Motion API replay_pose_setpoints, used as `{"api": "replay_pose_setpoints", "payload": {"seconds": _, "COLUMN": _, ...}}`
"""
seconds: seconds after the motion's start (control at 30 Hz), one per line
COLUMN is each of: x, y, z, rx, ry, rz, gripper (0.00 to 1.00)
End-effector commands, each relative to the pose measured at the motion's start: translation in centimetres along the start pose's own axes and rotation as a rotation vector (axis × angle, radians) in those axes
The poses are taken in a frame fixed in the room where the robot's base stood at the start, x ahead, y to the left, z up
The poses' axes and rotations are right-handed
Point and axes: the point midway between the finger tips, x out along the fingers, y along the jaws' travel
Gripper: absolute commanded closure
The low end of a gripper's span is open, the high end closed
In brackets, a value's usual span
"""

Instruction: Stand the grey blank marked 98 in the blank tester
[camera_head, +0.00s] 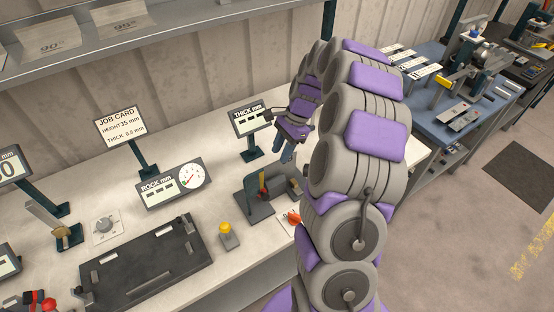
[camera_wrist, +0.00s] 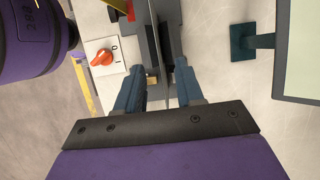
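The blank tester (camera_head: 256,206) appears to be the dark stand with a red and yellow upright part, on the white bench below my gripper (camera_head: 288,155). In the wrist view my gripper (camera_wrist: 159,72) has its two blue fingers apart. A thin grey plate (camera_wrist: 156,35), seen nearly edge-on, runs between the fingers, with a gap visible beside it. It may be the grey blank; no 98 mark is readable, and I cannot tell whether it rests in the stand. The stand's red part (camera_wrist: 131,10) shows at the top of the wrist view.
An orange-red switch (camera_head: 293,217) is right of the stand and a yellow-topped button (camera_head: 226,232) left. The THICK display (camera_head: 251,119) stands behind; the ROCK display (camera_head: 172,184) and a dark plate (camera_head: 146,266) are left. A blue bench (camera_head: 438,120) is at right.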

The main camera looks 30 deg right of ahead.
Motion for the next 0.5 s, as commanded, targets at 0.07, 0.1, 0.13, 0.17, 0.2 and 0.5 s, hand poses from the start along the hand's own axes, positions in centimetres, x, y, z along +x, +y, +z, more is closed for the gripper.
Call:
{"api": "replay_pose_setpoints", "payload": {"seconds": 0.07, "x": -2.0, "y": 0.0, "z": 0.0, "rx": 0.000, "ry": 0.000, "rz": 0.000, "gripper": 0.63}}
{"api": "replay_pose_setpoints", "payload": {"seconds": 0.1, "x": -2.9, "y": -0.1, "z": 0.0, "rx": 0.000, "ry": 0.001, "rz": -0.002, "gripper": 0.63}}
{"api": "replay_pose_setpoints", "payload": {"seconds": 0.13, "x": -3.6, "y": -0.1, "z": 0.0, "rx": 0.000, "ry": 0.002, "rz": -0.003, "gripper": 0.63}}
{"api": "replay_pose_setpoints", "payload": {"seconds": 0.17, "x": -4.3, "y": -0.1, "z": -0.1, "rx": 0.000, "ry": 0.002, "rz": -0.002, "gripper": 0.63}}
{"api": "replay_pose_setpoints", "payload": {"seconds": 0.2, "x": -5.2, "y": -0.1, "z": -0.1, "rx": 0.000, "ry": 0.001, "rz": -0.001, "gripper": 0.63}}
{"api": "replay_pose_setpoints", "payload": {"seconds": 0.5, "x": -9.9, "y": -0.1, "z": -0.1, "rx": 0.000, "ry": -0.003, "rz": 0.004, "gripper": 0.63}}
